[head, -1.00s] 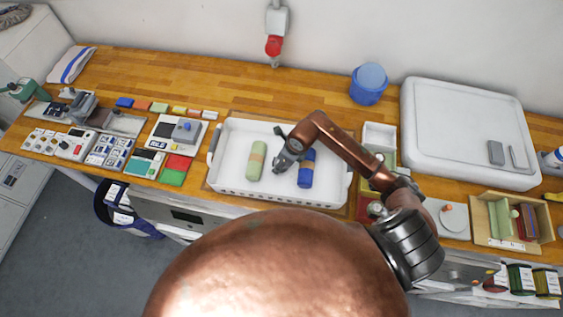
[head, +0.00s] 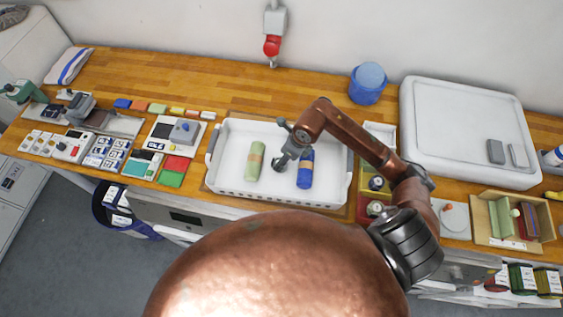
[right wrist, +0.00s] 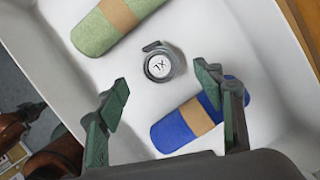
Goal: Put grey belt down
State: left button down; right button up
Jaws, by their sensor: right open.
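The grey belt (right wrist: 160,65) is a small round coil with a white "XL" label, lying flat on the floor of the white tray (right wrist: 235,15). It lies between a green roll (right wrist: 115,22) and a blue roll (right wrist: 192,122), apart from both. My right gripper (right wrist: 165,78) is open, its green fingers well apart above the tray, with the belt in line with the gap just beyond the tips. In the head view my right gripper (head: 283,161) hangs over the tray (head: 230,190), and I cannot clearly tell the belt from it. My left gripper is not in view.
A blue bucket (head: 369,84) and a large white lidded box (head: 468,125) stand right of the tray. A wooden divided box (head: 540,215) is at far right. Cards and devices crowd the left bench. The wooden bench behind the tray (head: 225,85) is clear.

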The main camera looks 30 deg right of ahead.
jog(key=v, duration=0.6)
jog(key=shift+b, duration=0.35)
